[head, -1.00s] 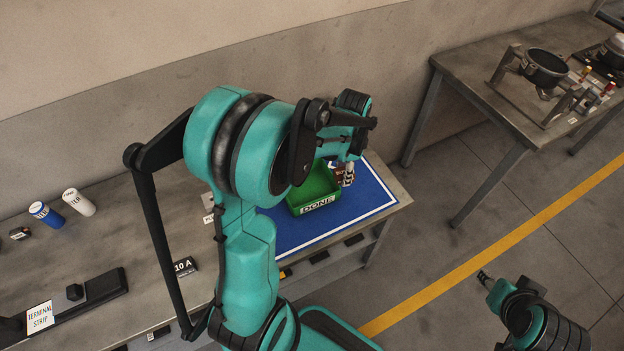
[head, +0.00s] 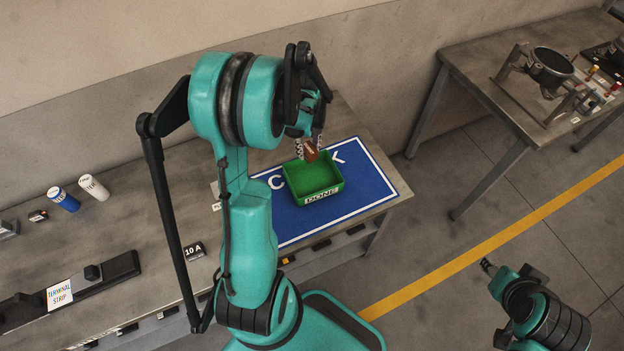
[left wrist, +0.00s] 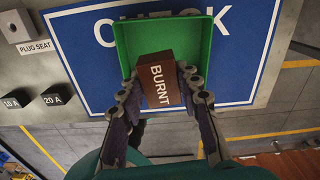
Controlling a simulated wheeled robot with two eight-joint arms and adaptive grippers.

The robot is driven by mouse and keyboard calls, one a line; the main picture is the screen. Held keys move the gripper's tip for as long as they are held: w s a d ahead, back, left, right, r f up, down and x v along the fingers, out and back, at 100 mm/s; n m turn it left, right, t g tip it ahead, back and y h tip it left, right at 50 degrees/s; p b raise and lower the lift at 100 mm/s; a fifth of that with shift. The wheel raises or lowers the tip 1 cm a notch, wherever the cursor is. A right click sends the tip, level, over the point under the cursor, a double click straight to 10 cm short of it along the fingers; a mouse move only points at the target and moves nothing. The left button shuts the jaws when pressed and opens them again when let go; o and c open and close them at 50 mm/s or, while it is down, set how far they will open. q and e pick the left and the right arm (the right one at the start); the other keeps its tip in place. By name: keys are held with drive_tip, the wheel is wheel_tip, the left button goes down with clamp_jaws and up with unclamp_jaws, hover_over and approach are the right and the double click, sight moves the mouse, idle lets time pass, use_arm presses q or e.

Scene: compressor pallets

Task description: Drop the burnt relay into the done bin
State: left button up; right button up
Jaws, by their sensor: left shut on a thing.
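The burnt relay (head: 311,151) is a small brown block. In the left wrist view the relay (left wrist: 158,82) shows a white BURNT label. My left gripper (head: 308,145) is shut on it, with a finger (left wrist: 128,100) on each side. The done bin (head: 316,183) is an open green tray with a DONE label on its front. The gripper holds the relay above the bin's back part, and the visible floor of the bin (left wrist: 205,45) is bare. My right gripper (head: 487,266) is far off at the lower right, over the floor, too small to read its jaws.
The bin stands on a blue mat (head: 372,180) with a white border. To the left on the bench are a blue cylinder (head: 65,200), a white cylinder (head: 94,188), a 10 A block (head: 194,251) and a terminal strip (head: 100,280). Another table (head: 480,60) stands at the back right.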

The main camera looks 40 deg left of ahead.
use_arm(q)
wheel_tip(320, 180, down, 4)
drive_tip(key=shift+f+b, duration=0.1)
drive_tip(key=shift+b, duration=1.1)
drive_tip(key=o, duration=1.2)
wheel_tip(320, 180, up, 12)
drive_tip(key=shift+r, duration=0.1)
drive_tip(key=shift+d, duration=0.1)
